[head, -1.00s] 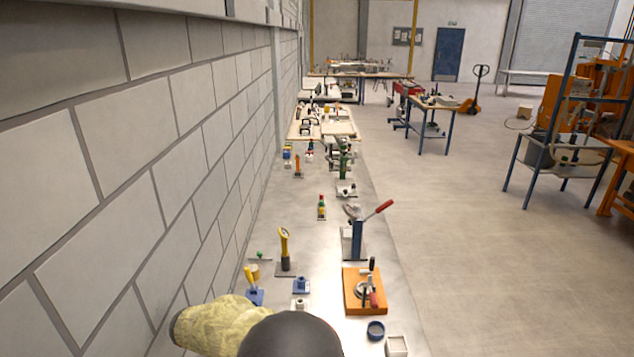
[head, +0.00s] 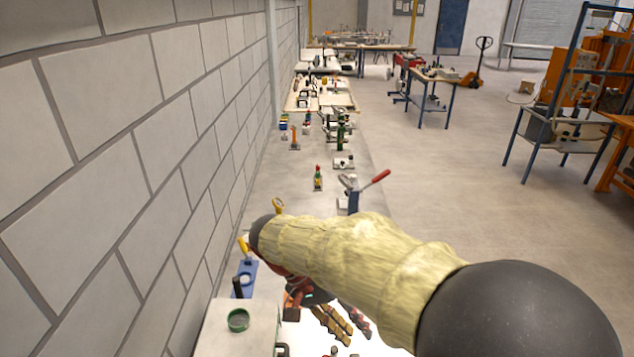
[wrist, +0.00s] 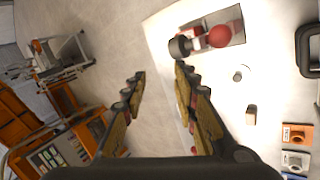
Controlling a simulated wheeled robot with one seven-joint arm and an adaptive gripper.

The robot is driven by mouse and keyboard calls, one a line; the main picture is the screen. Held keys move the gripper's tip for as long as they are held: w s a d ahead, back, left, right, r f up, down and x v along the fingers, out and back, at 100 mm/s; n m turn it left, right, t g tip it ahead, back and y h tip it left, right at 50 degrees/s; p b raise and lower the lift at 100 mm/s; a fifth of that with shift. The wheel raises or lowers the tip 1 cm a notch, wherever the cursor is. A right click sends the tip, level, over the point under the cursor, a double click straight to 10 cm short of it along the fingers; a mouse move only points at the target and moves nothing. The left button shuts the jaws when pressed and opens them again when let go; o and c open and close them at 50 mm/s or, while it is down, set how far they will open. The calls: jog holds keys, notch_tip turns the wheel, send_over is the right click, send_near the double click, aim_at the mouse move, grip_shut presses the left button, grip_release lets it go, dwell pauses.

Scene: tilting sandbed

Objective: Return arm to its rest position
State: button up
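My arm, with its pale yellow sleeve (head: 345,255), crosses the lower middle of the head view. My gripper (head: 348,328) hangs below the sleeve, over the bright bench top (head: 262,190), partly hidden by the arm. In the wrist view the two fingers of my gripper (wrist: 161,72) stand apart with nothing between them. The gap shows grey floor and the bench edge. A red ball-shaped knob (wrist: 219,36) on a grey plate lies beyond the right fingertip in that view; I cannot tell the distance.
A block wall (head: 120,180) runs along the left. A grey box with a green ring (head: 238,320) and a blue fixture (head: 246,277) stand near the gripper. A red-handled lever press (head: 371,181) stands beyond the arm. Floor on the right (head: 440,190) is open.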

jog(key=s+d+r+n+t+y+b, duration=0.1)
jog(key=s+d+n+t+y+b, duration=0.3)
jog(key=s+d+t+y, duration=0.3)
jog(key=shift+s+d+r+t+b, duration=0.3)
jog(key=shift+s+d+b, duration=0.55)
jog(key=shift+s+d, duration=1.75)
jog(key=shift+s+a, duration=0.15)
jog(key=shift+a, duration=0.1)
